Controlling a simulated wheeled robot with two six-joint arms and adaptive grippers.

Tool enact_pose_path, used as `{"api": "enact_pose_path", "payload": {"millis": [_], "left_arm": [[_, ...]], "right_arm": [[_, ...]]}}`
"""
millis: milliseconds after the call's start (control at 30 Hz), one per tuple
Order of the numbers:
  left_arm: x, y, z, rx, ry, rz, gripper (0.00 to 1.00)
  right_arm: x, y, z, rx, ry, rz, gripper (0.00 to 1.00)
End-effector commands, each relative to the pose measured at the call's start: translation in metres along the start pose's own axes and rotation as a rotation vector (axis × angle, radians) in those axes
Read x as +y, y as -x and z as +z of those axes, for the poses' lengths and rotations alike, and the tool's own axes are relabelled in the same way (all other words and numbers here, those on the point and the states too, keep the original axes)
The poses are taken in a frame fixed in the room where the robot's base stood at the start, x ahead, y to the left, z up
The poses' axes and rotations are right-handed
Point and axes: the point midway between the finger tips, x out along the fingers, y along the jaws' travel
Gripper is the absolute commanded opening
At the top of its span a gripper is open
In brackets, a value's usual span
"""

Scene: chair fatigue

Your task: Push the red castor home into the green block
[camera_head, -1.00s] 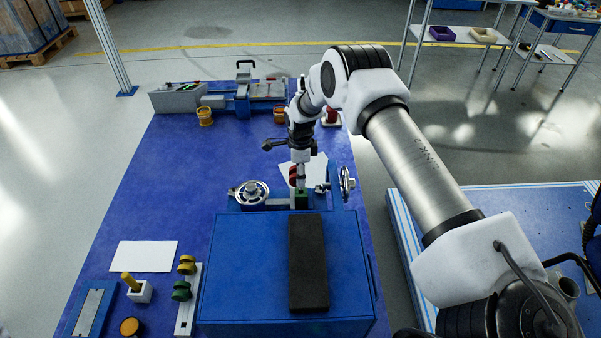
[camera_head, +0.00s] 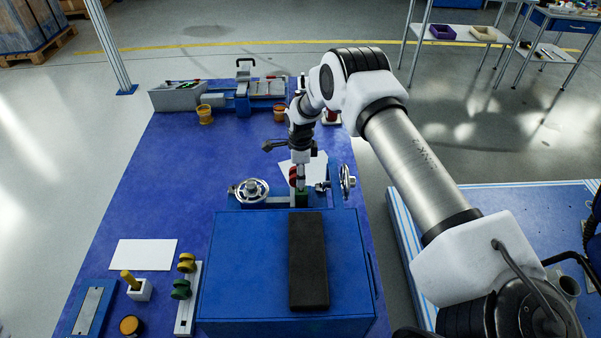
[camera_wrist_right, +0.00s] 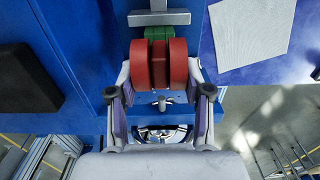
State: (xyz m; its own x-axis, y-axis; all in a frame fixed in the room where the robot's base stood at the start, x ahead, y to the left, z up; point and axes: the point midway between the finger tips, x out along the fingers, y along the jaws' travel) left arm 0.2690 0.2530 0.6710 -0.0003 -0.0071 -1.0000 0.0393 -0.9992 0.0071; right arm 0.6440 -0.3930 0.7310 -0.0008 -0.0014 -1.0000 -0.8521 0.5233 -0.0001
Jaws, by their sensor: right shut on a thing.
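The red castor (camera_wrist_right: 158,62) has twin wheels and sits between the fingers of my right gripper (camera_wrist_right: 159,85) in the right wrist view. In the head view the castor (camera_head: 293,176) shows as a small red patch at the tip of my right gripper (camera_head: 299,174). The green block (camera_wrist_right: 158,33) lies just beyond the castor, partly hidden by it. In the head view the green block (camera_head: 301,198) is directly below the castor. The castor's stem is hidden, so how deep it sits cannot be told. My left gripper is out of view.
A blue fixture with a handwheel (camera_head: 250,191) and a second wheel (camera_head: 347,182) flank the block. A blue box (camera_head: 250,270) with a black pad (camera_head: 308,262) stands in front. The mat's left middle is clear.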

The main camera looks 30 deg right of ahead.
Motion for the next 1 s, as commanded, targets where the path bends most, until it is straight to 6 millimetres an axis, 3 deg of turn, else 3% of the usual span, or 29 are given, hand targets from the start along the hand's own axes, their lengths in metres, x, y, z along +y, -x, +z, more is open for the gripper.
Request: {"api": "enact_pose_path", "payload": {"millis": [833,867,900,933,1000], "left_arm": [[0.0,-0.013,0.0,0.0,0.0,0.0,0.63],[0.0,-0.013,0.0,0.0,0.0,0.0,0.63],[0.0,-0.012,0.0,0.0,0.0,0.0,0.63],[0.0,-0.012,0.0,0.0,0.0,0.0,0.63],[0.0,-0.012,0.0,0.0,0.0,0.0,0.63]], "right_arm": [[0.0,-0.022,0.0,0.0,0.0,0.0,0.19],[0.0,-0.021,0.0,0.0,0.0,0.0,0.56],[0.0,-0.021,0.0,0.0,0.0,0.0,0.71],[0.0,-0.021,0.0,0.0,0.0,0.0,0.79],[0.0,-0.021,0.0,0.0,0.0,0.0,0.79]]}}
